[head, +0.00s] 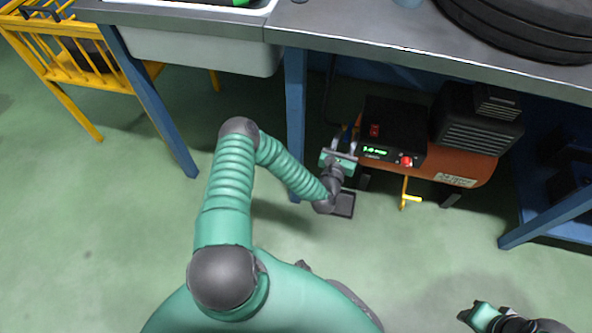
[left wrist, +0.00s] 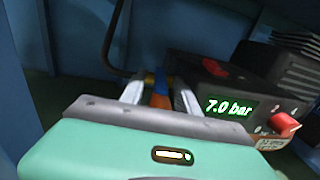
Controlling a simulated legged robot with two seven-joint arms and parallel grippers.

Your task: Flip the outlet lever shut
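The air compressor has an orange tank (head: 450,170) and a black control box (head: 395,125) under the bench. My left gripper (head: 343,136) is at the box's left end. In the left wrist view its two pale fingers (left wrist: 159,88) stand apart. A small blue and yellow fitting (left wrist: 161,84) shows between and just beyond them. It appears to be the outlet with its lever; the lever's exact angle and any contact are unclear. In the head view my arm and gripper partly hide this spot. My right gripper (head: 478,314) is at the bottom right, away from the compressor.
A green display (left wrist: 228,107) reads 7.0 bar, beside a red knob (left wrist: 285,125). A yellow handle (head: 405,192) hangs below the tank. A blue bench leg (head: 295,110) stands close left of my gripper.

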